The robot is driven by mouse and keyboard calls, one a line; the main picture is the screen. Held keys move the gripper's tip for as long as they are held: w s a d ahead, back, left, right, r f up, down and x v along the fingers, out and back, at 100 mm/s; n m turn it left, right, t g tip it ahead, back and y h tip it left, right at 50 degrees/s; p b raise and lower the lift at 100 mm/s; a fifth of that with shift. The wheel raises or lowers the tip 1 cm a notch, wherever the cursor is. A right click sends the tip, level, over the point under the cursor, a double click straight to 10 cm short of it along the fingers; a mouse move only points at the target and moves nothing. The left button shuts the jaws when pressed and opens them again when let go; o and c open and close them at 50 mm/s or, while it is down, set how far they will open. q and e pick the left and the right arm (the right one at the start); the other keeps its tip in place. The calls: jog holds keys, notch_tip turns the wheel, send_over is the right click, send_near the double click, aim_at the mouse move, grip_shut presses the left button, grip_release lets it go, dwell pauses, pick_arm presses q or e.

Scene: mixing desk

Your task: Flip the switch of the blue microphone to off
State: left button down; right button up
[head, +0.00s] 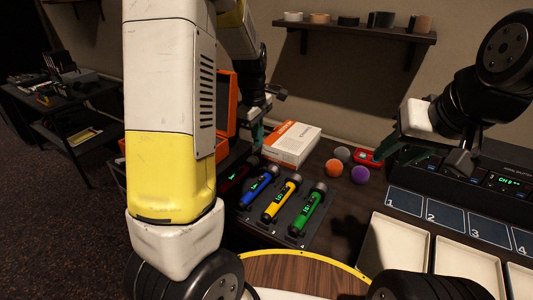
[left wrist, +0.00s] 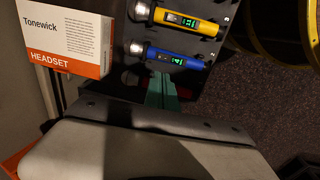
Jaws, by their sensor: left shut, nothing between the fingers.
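The blue microphone (head: 259,186) lies in a dark rack (head: 243,212), left of the yellow microphone (head: 281,199) and the green microphone (head: 307,212). The blue microphone also shows in the left wrist view (left wrist: 178,57) with a lit green display; its switch is too small to make out. My left gripper (head: 257,134) is shut and empty behind the rack. In the left wrist view its teal fingertips (left wrist: 160,88) are close beside the blue microphone; contact cannot be told. My right gripper (head: 430,150) is open and empty at the right, away from the rack.
A headset box (head: 291,145) stands behind the rack. Several small balls, such as the orange ball (head: 334,168), lie right of it. White trays (head: 395,248) and numbered pads (head: 405,200) fill the right. A dark device (head: 495,180) stands behind them.

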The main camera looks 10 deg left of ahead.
aim_at(262, 177)
pick_arm(q)
jog(key=f, duration=0.4)
jog(key=w+f, duration=0.1)
jog(key=f, duration=0.8)
jog(key=shift+w+d+f, duration=0.15)
jog(key=shift+w+f, duration=0.15)
jog(key=shift+f, duration=0.15)
